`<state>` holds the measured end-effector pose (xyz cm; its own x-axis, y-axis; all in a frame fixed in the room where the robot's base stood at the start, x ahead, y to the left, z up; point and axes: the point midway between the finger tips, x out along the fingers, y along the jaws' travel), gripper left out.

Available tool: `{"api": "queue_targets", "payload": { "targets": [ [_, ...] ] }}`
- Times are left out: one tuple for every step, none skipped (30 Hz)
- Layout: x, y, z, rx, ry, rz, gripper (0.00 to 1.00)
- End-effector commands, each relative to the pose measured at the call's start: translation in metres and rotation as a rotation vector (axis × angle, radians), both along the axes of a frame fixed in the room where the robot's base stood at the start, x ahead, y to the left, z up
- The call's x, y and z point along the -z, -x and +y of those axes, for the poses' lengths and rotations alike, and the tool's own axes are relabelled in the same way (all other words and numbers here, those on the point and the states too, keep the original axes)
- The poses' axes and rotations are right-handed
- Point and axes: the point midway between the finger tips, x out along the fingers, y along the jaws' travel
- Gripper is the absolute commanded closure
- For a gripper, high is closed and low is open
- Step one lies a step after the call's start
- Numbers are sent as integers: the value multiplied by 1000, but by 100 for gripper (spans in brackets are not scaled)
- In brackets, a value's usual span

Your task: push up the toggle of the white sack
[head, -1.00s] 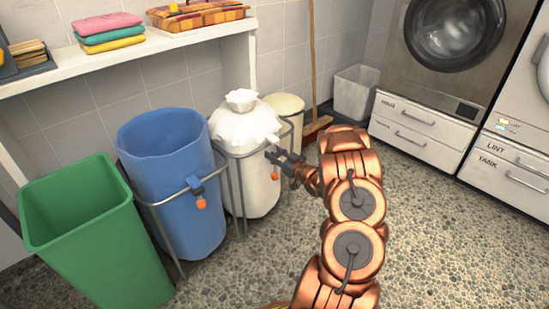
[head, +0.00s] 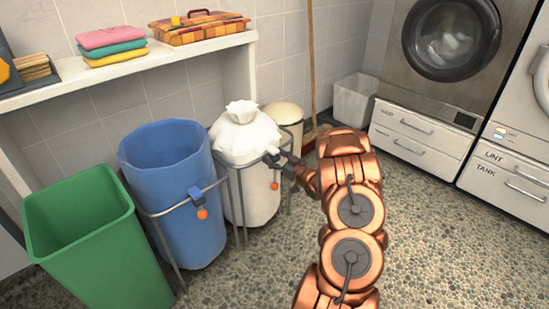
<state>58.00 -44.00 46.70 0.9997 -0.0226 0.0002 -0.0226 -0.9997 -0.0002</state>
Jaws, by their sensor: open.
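The white sack (head: 246,140) stands in a grey metal frame, its top gathered into a closed, tufted neck. An orange knob (head: 275,186) hangs at the front right of the sack, just below my gripper; it looks like part of the toggle. The rest of the toggle is hidden or too small to make out behind my gripper. My gripper (head: 274,157) is open at the sack's front right rim, close to the toggle. Whether the fingers touch it cannot be told.
A blue sack (head: 165,160) in its own frame with an orange-knobbed toggle (head: 201,212) stands left of the white sack. A green bin (head: 85,235) is at far left. A cream bin (head: 284,114) and broom stand behind. Open floor (head: 450,240) lies right.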

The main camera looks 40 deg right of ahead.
Motion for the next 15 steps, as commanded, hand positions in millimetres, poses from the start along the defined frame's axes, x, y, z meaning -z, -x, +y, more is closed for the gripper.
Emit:
{"api": "queue_targets", "payload": {
  "targets": [
    [0,0,0,0,0,0,33],
    [0,0,0,0,0,0,33],
    [0,0,0,0,0,0,33],
    [0,0,0,0,0,0,33],
    [0,0,0,-1,0,0,33],
    [0,0,0,0,0,0,33],
    [0,1,0,0,0,0,33],
    [0,2,0,0,0,1,33],
    [0,4,0,0,0,1,33],
    [0,6,0,0,0,1,33],
    [1,8,0,0,0,2,33],
    [1,12,0,0,-1,2,33],
    [1,15,0,0,-1,2,33],
    [1,18,0,0,-1,2,33],
    [1,24,0,1,-2,1,33]
  ]
}}
